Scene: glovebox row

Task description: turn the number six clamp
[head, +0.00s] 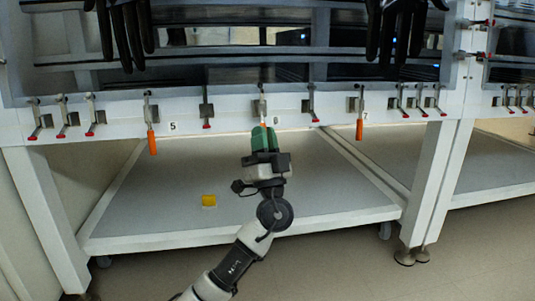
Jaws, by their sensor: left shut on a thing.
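The number six clamp (262,107) is on the white front rail, just left of the label "6" (276,120). Its metal part shows above my left gripper (264,137), and a bit of its orange handle shows at the fingertips. The rest of the handle is hidden between the green fingers. My left gripper comes up from below and is shut on this handle, which appears to point down. My right gripper is not in view.
Orange-handled clamps hang down beside label 5 (152,140) and label 7 (359,129). Several small red-tipped clamps (91,115) line the rail. Black gloves (125,35) hang above. A grey lower shelf (150,205) holds a yellow item (209,201).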

